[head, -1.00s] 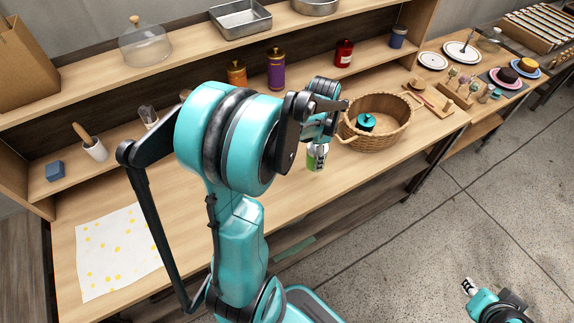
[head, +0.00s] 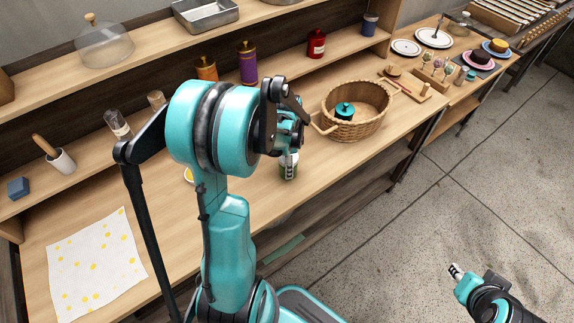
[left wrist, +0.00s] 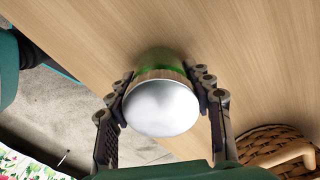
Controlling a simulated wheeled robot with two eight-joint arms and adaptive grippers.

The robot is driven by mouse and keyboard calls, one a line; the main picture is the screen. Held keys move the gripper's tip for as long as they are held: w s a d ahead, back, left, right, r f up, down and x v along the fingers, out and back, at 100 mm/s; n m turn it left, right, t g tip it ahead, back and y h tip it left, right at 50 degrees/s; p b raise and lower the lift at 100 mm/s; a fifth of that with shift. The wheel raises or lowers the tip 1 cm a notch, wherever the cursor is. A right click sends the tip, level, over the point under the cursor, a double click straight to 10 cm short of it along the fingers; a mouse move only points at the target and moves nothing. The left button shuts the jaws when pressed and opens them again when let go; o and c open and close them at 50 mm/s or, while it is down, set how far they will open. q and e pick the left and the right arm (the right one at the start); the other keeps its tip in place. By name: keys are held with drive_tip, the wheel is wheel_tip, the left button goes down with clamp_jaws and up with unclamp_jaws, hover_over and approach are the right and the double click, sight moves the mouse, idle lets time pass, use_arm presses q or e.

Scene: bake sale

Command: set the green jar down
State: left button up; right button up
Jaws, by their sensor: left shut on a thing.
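The green jar (head: 288,171) is upright at the front part of the counter, left of and in front of the wicker basket. My left gripper (head: 290,156) is shut on it from above. In the left wrist view, the white lid (left wrist: 162,108) faces the camera and the green body (left wrist: 158,62) shows behind it, between the two fingers. Its base is close to the wood; I cannot tell whether it touches. My right gripper (head: 456,270) is at the lower right over the floor, away from the counter, too small to read its jaws.
The wicker basket (head: 378,92) holds a teal-lidded jar (head: 344,110). The counter (head: 240,195) is bare around the green jar, and its front edge is near. A spotted cloth (head: 95,265) lies at left. Orange (head: 206,70), purple (head: 248,65) and red (head: 316,45) bottles stand on the shelf behind.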

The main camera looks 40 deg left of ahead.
use_arm(q)
drive_tip(key=o, duration=1.2)
drive_tip(key=shift+f, duration=0.1)
drive_tip(key=shift+o, duration=0.2)
wheel_tip(320, 180, up, 11)
drive_tip(key=p, duration=0.4)
drive_tip(key=shift+d+r, duration=0.1)
drive_tip(key=shift+r, duration=0.6)
drive_tip(key=s+d+r+n+t, duration=0.3)
drive_tip(key=s+d+n, duration=0.1)
drive_tip(key=d, duration=0.5)
drive_tip(key=s+d+r+n+t, duration=0.3)
drive_tip(key=s+d+n+t, duration=0.1)
drive_tip(key=d, duration=0.5)
drive_tip(key=shift+r+n, duration=0.2)
drive_tip(key=shift+n, duration=0.1)
